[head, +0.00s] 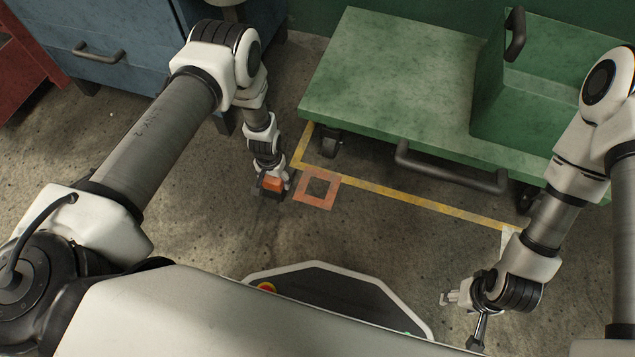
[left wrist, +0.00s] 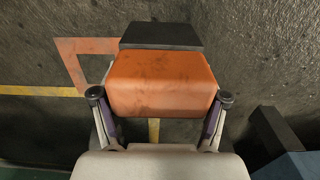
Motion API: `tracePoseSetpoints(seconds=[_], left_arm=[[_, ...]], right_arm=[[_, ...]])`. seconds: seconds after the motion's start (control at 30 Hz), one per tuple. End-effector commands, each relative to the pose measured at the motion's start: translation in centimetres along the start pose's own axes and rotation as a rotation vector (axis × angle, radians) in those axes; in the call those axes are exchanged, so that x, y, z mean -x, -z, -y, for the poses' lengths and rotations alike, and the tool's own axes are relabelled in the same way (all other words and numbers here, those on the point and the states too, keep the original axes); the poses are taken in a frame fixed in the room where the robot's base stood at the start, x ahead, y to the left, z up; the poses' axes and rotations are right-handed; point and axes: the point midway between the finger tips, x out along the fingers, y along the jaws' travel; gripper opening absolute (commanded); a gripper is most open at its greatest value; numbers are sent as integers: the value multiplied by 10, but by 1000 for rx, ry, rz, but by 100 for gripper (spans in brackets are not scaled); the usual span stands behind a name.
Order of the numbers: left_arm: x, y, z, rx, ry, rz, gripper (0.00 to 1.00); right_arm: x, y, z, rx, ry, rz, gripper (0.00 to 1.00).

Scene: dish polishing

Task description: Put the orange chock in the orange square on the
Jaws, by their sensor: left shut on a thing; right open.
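The orange chock (head: 272,184), with a black part along one side, is held in my left gripper (head: 273,178). In the left wrist view the chock (left wrist: 163,83) sits between the two fingers (left wrist: 160,97), which grip its sides. Whether it touches the floor is hard to tell. The orange square (head: 334,192) is a painted outline on the floor just right of the chock. In the left wrist view part of the square (left wrist: 72,52) shows beyond the chock, which hides the rest. My right gripper (head: 463,320) is open and empty at lower right.
A green cart (head: 390,80) with black wheels and a handle (head: 450,170) stands behind the square. A yellow floor line (head: 420,200) runs along its front. A blue cabinet (head: 110,40) and a red cabinet (head: 30,60) stand at left. The floor before the square is clear.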

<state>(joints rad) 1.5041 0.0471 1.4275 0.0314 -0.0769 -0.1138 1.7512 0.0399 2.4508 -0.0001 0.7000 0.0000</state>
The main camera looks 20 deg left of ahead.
Motion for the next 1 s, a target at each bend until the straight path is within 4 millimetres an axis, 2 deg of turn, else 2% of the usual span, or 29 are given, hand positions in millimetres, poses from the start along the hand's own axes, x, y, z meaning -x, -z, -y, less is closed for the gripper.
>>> tracePoseSetpoints(seconds=[0.03, 0.2, 0.33, 0.53, 0.7, 1.0], left_arm=[[-6, 8, -16, -8, 0, -5, 10], [-13, 27, -64, -6, 0, -6, 10], [-14, 38, -92, -2, 0, -3, 10], [-14, 46, -113, -1, 0, -3, 10], [-48, 46, -114, 2, 0, -1, 10], [-47, 46, -113, 2, 0, -3, 10]], right_arm=[[-11, 0, 0, 0, 0, 0, 54], [-35, 0, 0, 0, 0, 1, 54], [-45, 0, 0, -1, 0, 0, 54], [-54, 1, -1, -3, 0, -2, 54], [-81, 2, -1, -8, -1, -5, 54], [-78, 2, -2, -9, -1, -6, 54]])
